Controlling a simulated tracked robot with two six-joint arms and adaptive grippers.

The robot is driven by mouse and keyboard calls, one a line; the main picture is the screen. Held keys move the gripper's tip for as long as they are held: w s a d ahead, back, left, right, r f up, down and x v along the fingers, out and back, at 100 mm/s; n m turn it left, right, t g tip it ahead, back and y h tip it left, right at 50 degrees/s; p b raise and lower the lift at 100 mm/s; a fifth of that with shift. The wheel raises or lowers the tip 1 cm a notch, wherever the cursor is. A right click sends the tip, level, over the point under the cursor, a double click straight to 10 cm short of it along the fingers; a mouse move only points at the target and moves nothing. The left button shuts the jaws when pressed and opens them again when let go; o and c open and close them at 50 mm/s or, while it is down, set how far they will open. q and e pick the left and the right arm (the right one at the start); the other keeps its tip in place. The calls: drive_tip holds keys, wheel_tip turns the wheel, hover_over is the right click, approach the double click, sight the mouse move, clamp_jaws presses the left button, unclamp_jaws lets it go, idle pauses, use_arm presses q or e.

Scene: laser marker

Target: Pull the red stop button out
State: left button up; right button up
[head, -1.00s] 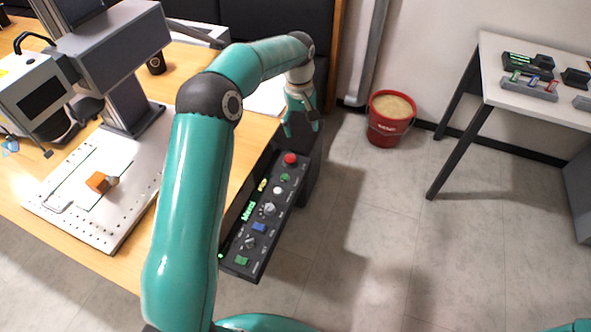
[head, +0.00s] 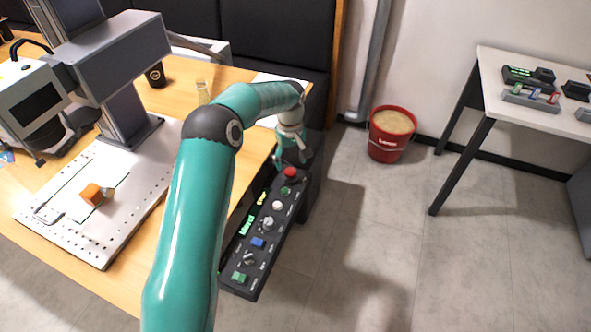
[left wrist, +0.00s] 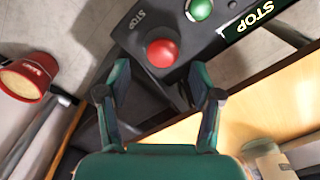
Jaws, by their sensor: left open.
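The red stop button (head: 290,173) is a round knob at the far end of the black control panel (head: 237,287). In the left wrist view the red stop button (left wrist: 161,50) lies just beyond the gap between my fingertips, beside a STOP label. My left gripper (head: 292,162) is open above that end of the panel. In the left wrist view its two fingers (left wrist: 158,75) are spread, with nothing between them. The gripper appears apart from the button. My right gripper does not show.
The panel also carries a green button (left wrist: 200,9) next to the red one, plus other knobs. The wooden table (head: 205,98) edge is beside the panel. A red bucket (head: 388,150) stands on the floor. A white side table (head: 500,108) is at right.

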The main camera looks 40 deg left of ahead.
sight(291, 170)
use_arm(q)
drive_tip(key=shift+f, duration=1.7)
